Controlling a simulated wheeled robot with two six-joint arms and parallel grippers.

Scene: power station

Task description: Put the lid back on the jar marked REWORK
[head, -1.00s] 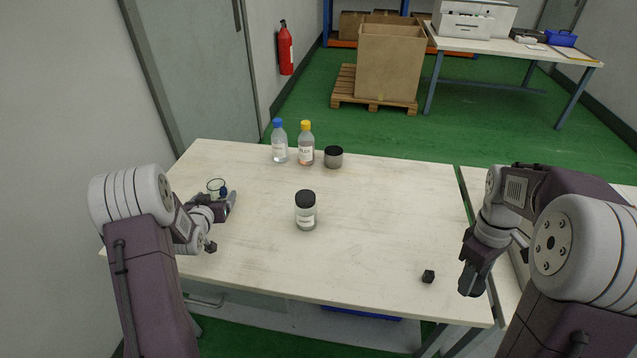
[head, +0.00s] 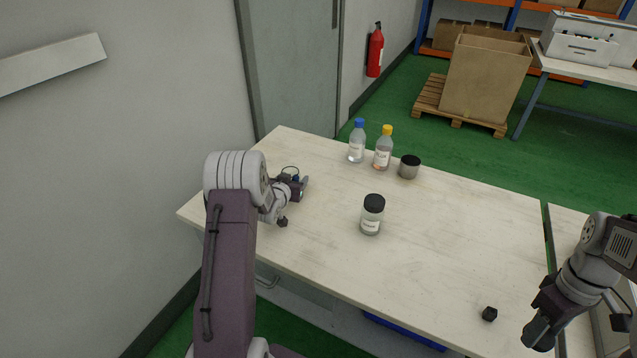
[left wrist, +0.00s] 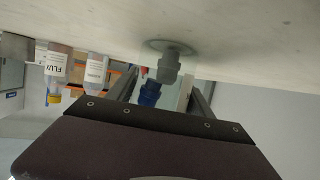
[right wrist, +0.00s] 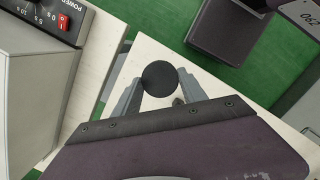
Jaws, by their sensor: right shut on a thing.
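My right gripper (head: 538,336) is low at the right of the table. In the right wrist view it is shut on a round black lid (right wrist: 160,78). A clear jar with a black lid on (head: 371,216) stands upright mid-table; its label is too small to read. My left gripper (head: 302,188) is at the table's left side, its fingers apart in the left wrist view (left wrist: 162,95). A grey and blue object (left wrist: 168,68) shows beyond or between those fingers. In the head view my left arm partly hides a small glass rim (head: 290,171) there. I cannot read REWORK anywhere.
A blue-capped bottle (head: 357,142), a yellow-capped bottle (head: 383,150) and a grey tin with a dark top (head: 409,167) stand at the table's back. A small black block (head: 489,314) lies near the front right. The table's middle right is clear.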

